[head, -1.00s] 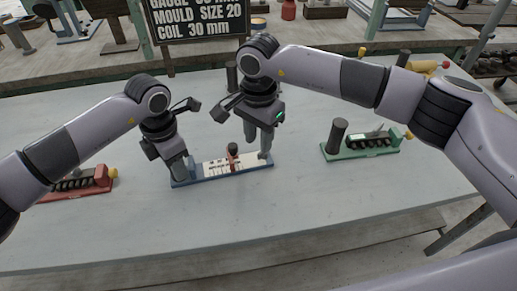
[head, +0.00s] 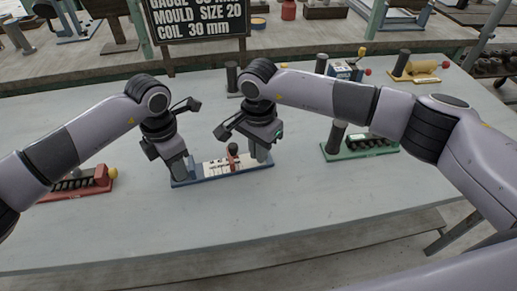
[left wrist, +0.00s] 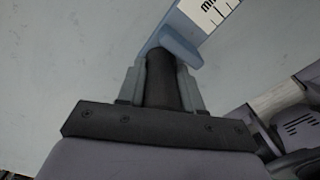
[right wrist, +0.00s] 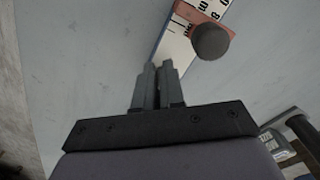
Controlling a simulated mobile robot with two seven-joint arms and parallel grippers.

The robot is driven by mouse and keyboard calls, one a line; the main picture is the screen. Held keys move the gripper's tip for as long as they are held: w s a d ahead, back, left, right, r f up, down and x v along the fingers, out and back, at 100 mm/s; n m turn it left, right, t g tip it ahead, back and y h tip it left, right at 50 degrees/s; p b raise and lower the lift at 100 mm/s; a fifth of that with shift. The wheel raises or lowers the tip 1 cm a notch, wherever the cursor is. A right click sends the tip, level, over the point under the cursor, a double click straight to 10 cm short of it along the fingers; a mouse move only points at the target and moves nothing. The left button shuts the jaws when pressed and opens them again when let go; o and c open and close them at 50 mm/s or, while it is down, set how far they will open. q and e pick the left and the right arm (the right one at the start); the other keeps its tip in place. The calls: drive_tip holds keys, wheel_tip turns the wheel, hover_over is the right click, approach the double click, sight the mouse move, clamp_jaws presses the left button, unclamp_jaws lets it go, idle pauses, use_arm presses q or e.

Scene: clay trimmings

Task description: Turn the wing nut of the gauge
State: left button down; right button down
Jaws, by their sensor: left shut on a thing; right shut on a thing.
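The gauge (head: 205,178) lies on the table, a blue base with a white marked scale. A red slider with a dark round knob (head: 232,149) sits on it; the knob also shows in the right wrist view (right wrist: 211,41). My left gripper (head: 181,176) is shut on a dark upright post (left wrist: 162,80) at the gauge's left end. My right gripper (head: 262,159) is at the gauge's right end, its fingers (right wrist: 158,72) almost together, pointing down. It is shut on the wing nut, which the fingers hide.
A red-based device (head: 80,186) stands at the left and a green-based one (head: 362,149) at the right. A blue device (head: 345,70) and a yellow one (head: 420,68) stand behind. A dark sign (head: 197,20) is at the back. The table's front is clear.

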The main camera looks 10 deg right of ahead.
drive_tip(key=m, duration=0.2)
drive_tip(key=w+m, duration=0.1)
drive_tip(key=m, duration=0.2)
drive_tip(key=shift+a, duration=0.2)
drive_tip(key=m, duration=0.3)
drive_tip(key=w+m, duration=0.1)
drive_tip(key=m, duration=0.1)
drive_tip(key=shift+m, duration=0.4)
drive_tip(key=m, duration=0.3)
drive_tip(key=w+m, duration=0.1)
drive_tip(key=m, duration=0.1)
drive_tip(key=shift+d, duration=0.25)
drive_tip(key=m, duration=0.4)
drive_tip(key=d+m, duration=0.1)
drive_tip(key=m, duration=0.1)
drive_tip(key=shift+w, duration=0.3)
drive_tip(key=c, duration=1.2)
unclamp_jaws()
